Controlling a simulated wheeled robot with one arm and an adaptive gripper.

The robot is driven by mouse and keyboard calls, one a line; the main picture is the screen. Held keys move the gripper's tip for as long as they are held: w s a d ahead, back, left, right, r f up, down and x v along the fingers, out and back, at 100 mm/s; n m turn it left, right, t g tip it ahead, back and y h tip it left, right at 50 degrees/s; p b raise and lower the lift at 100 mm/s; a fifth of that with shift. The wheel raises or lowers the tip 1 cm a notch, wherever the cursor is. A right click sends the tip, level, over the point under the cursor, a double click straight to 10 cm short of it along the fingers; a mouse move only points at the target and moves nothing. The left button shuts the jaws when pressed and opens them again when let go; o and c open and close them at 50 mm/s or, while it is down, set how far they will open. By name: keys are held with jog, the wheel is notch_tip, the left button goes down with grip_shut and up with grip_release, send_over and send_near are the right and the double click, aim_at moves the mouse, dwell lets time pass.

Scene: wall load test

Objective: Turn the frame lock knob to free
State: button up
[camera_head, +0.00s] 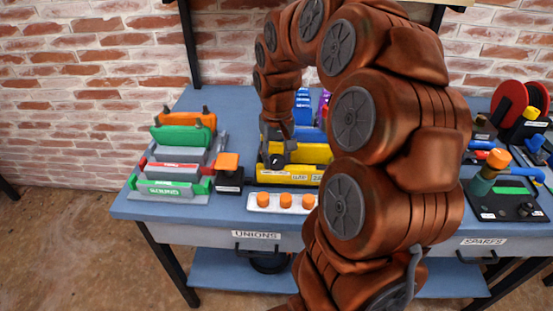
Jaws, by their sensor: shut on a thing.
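A yellow frame (310,152) stands on the blue bench, with small white labels on its front ledge (268,178), too small to read surely. My gripper (277,157) reaches down to the frame's left end. It is shut on a small dark part there, which I take to be the frame lock knob (277,161). The gripper covers most of it, so which way the knob points cannot be told. My arm hides the right part of the frame.
On the left are green and red racks, one marked SOUND (165,189), and an orange-topped dark block (229,172). A white strip with orange knobs (262,201) lies in front of the frame. Fittings and red reels (509,101) stand right.

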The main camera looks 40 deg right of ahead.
aim_at(277, 158)
jog(key=shift+n, duration=2.2)
jog(key=o, duration=1.1)
jog(key=shift+o, duration=0.2)
notch_tip(277, 158, up, 12)
